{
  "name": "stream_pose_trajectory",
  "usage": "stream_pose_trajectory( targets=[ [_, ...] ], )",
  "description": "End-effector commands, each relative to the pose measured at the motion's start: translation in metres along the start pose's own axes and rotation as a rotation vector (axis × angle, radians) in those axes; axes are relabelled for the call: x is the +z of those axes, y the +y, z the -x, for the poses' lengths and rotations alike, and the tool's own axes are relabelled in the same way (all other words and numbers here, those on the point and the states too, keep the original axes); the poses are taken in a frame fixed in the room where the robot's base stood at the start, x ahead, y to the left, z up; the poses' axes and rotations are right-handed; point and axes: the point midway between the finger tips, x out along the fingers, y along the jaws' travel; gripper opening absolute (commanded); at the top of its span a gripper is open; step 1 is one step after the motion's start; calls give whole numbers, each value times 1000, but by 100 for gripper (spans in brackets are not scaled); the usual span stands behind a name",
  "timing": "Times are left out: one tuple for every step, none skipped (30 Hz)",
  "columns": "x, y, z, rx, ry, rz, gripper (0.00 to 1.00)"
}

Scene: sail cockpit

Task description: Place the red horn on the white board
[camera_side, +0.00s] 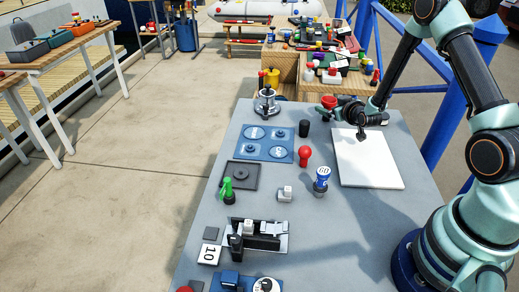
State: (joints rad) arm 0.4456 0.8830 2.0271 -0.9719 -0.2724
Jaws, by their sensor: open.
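The white board (372,165) lies flat on the right part of the grey table, with its middle bare. My gripper (349,119) is open over the board's far left corner, its dark fingers spread. A red flared piece (328,102) shows just left of its fingers; I cannot tell whether it touches them. A red round-topped piece (304,154) stands upright on the table, left of the board and apart from it. I cannot tell for sure which of these two is the red horn.
A blue-and-white piece (321,180) stands close to the board's left edge. A black cylinder (304,128), a blue panel (263,143), a silver pot (266,101) and a green-handled piece (227,188) stand farther left. A wooden crate (285,67) is behind the table.

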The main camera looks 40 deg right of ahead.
Motion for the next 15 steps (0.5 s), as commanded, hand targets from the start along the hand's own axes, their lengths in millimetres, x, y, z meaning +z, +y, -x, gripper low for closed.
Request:
stream_pose_trajectory(
  targets=[
    [0,0,-2,0,0,0,100],
    [0,0,-4,0,1,0,100],
    [-1,0,-6,0,1,0,100],
    [-1,0,-9,0,1,0,100],
    [-1,0,-13,0,2,0,100],
    [-1,0,-18,0,1,0,100],
    [-2,0,-22,0,1,0,100],
    [-2,0,-26,0,1,0,100],
    [-2,0,-31,0,1,0,100],
    [-2,0,-35,0,1,0,100],
    [-2,0,-38,-1,1,0,100],
    [-2,0,-42,-1,0,0,100],
    [-2,0,-45,0,1,0,100],
    [-2,0,-47,-1,0,0,100],
    [-2,0,-49,-1,-1,0,100]
  ],
)
